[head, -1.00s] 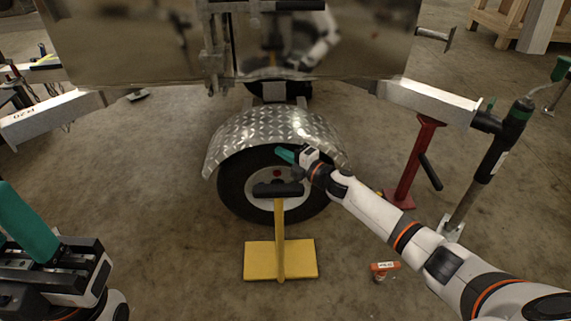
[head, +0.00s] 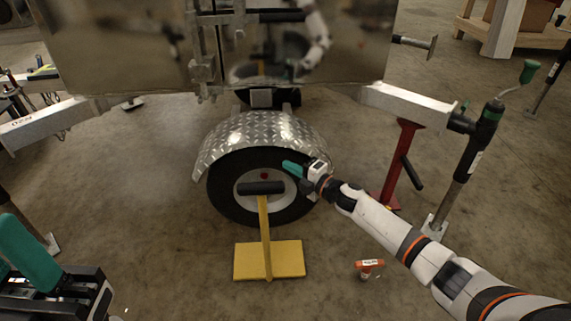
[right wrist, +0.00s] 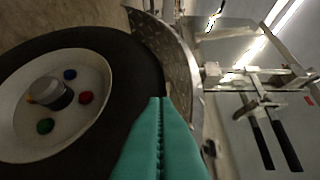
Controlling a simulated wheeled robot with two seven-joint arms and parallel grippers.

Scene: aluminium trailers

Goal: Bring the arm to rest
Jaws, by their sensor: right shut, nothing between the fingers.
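My right arm (head: 400,235) reaches in from the right in the head view. Its gripper (head: 290,168) is in front of the trailer wheel (head: 228,200), at the tyre's upper right, below the diamond-plate fender (head: 255,132). In the right wrist view the teal fingers (right wrist: 160,130) lie together, shut and empty, beside the tyre (right wrist: 125,75). I cannot tell whether they touch it. My left gripper (head: 25,250) shows in part at the lower left of the head view, a teal finger over a dark body; its opening is hard to judge.
A yellow wheel chock (head: 285,258) with an upright black-topped handle stands before the wheel. A red jack stand (head: 400,165) and a trailer jack (head: 470,165) stand to the right. An orange-topped object (head: 369,264) is on the floor near my right arm.

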